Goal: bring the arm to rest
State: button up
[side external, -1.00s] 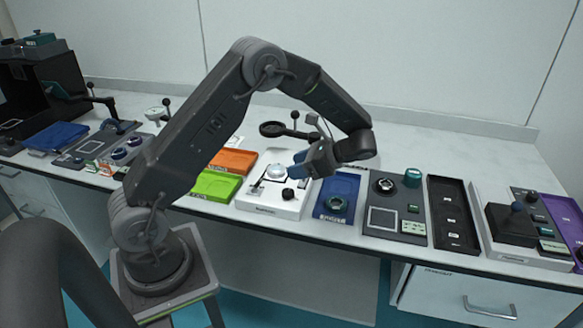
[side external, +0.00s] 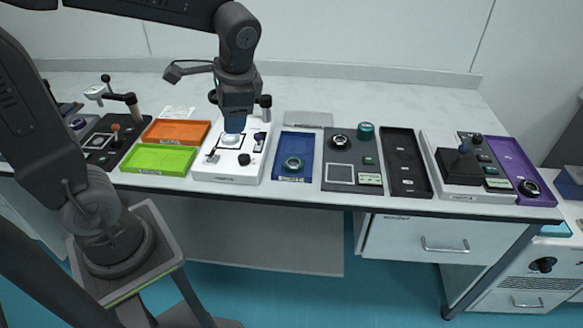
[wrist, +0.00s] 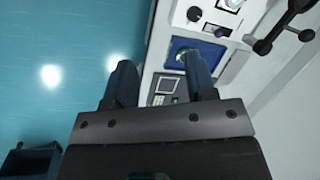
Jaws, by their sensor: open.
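My gripper (side external: 234,124) points down over the white device (side external: 225,174) on the bench in the side view. Past the fingers the wrist view shows the blue tray (wrist: 177,50) with a round ring-like part, the grey panel (wrist: 166,87) and the teal floor.
Orange (side external: 176,132) and green (side external: 158,159) trays lie left of the white device. A blue tray (side external: 296,144), grey panel (side external: 353,157), black tray (side external: 404,160) and purple tray (side external: 515,165) lie to the right. The back strip of the bench (side external: 380,95) is mostly clear.

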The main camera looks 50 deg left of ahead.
jog(key=s+d+r+n+t+h, duration=0.3)
jog(key=s+d+t, duration=0.2)
jog(key=s+t, duration=0.1)
jog(key=shift+s+d+n, duration=0.4)
jog(key=shift+s, duration=0.5)
